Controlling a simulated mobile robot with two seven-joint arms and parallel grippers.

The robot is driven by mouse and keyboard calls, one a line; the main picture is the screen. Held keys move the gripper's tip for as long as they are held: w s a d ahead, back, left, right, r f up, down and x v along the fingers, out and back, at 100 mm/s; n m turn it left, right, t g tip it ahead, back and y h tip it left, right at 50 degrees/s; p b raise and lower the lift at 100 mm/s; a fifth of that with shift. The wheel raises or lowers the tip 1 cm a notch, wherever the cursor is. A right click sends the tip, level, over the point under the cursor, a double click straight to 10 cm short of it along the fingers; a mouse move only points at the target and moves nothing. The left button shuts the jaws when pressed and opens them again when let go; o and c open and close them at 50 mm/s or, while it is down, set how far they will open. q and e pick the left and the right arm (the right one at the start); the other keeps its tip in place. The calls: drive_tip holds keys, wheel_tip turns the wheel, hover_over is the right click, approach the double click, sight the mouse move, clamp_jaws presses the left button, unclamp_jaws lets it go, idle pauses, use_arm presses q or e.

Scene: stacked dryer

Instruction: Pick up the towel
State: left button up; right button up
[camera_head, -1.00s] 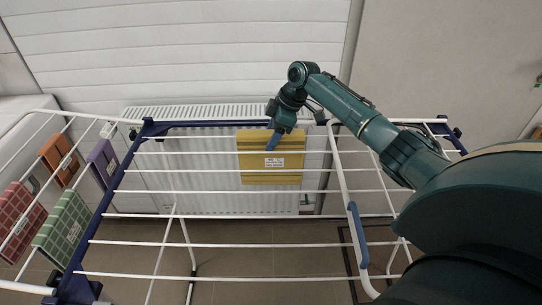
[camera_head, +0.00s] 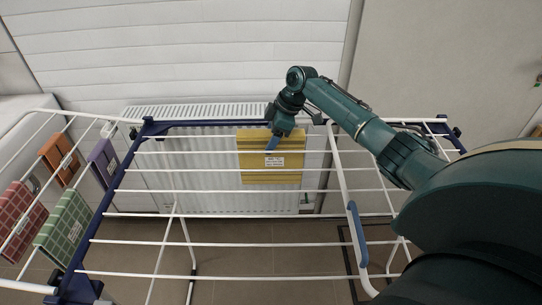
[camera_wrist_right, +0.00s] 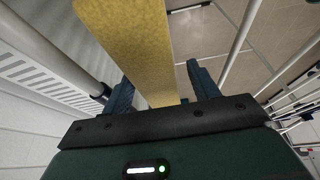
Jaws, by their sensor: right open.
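A yellow towel (camera_head: 270,175) with a white label hangs on the white bars of the drying rack (camera_head: 200,244), near its far side in the head view. My right gripper (camera_head: 272,144) is at the towel's upper part, with a blue finger in front of it. In the right wrist view the towel (camera_wrist_right: 130,35) runs as a yellow strip between the two spread fingers of my right gripper (camera_wrist_right: 158,88). The gripper is open, with the towel between its fingers. My left gripper is not in view.
Several other towels hang at the left end, among them an orange one (camera_head: 58,151), a purple one (camera_head: 103,162), a green one (camera_head: 64,229) and a red one (camera_head: 20,217). A white radiator (camera_head: 190,180) stands behind the rack. The near bars are bare.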

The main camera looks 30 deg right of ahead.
drive_tip(key=shift+c, duration=0.6)
clamp_jaws()
